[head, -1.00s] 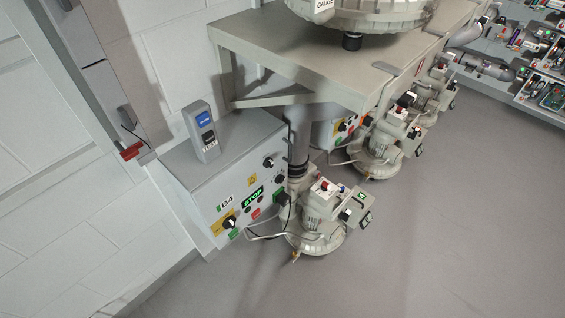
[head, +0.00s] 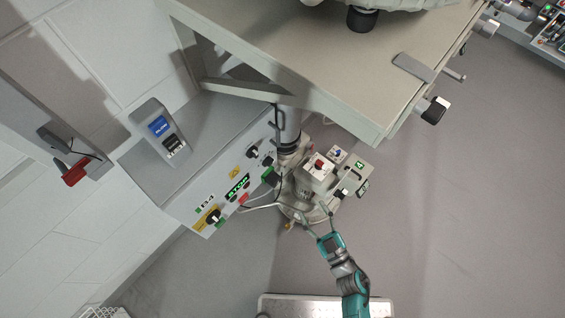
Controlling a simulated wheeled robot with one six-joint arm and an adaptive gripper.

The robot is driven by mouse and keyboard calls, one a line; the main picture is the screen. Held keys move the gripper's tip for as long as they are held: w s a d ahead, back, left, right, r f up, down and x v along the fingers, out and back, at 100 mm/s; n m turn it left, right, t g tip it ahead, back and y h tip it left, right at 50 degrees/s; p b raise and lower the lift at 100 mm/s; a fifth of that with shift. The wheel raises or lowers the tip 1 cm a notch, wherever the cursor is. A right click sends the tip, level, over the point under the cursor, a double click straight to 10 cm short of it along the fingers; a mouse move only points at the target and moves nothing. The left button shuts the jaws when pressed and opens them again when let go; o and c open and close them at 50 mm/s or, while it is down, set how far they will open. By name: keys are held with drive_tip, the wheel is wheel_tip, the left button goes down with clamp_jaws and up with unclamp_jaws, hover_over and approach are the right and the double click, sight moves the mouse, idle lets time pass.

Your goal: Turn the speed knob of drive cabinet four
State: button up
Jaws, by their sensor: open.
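Drive cabinet four (head: 190,192) is a grey box at the left. Its slanted front bears the label B4 (head: 204,204), a lit green STOP display (head: 237,187) and several controls. A black knob (head: 213,217) sits on a yellow plate near the lower left corner of this front. Another black knob (head: 253,152) is near its upper right end. The lettering is too small to tell which is the speed knob. My gripper (head: 317,220) is open and empty, to the right of the cabinet front and apart from both knobs. It overlaps the blower's lower edge in the picture.
A blower (head: 318,178) with a motor and small boxes stands right beside the cabinet, with cables between them. A grey table (head: 330,75) overhangs at the top. A handset-like device (head: 162,130) stands on the cabinet. The floor (head: 470,210) at the right is clear.

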sight(272, 163)
drive_tip(key=w+a+f+n+g+y, duration=0.1)
drive_tip(key=w+a+f+g, duration=0.1)
drive_tip(key=w+a, duration=0.2)
drive_tip(key=w+a+f+n+g+y, duration=0.1)
drive_tip(key=w+a+f+n+y, duration=0.1)
drive_tip(key=w+a, duration=0.3)
drive_tip(key=w+a+f+n+g+y, duration=0.1)
drive_tip(key=w+a, duration=0.3)
drive_tip(key=w, duration=0.5)
drive_tip(key=shift+a+f+n+g+y, duration=0.3)
drive_tip(key=shift+f+n+g, duration=0.25)
drive_tip(key=shift+g, duration=0.25)
drive_tip(key=c, duration=0.8)
drive_tip(key=shift+w, duration=0.15)
drive_tip(key=shift+c, duration=0.8)
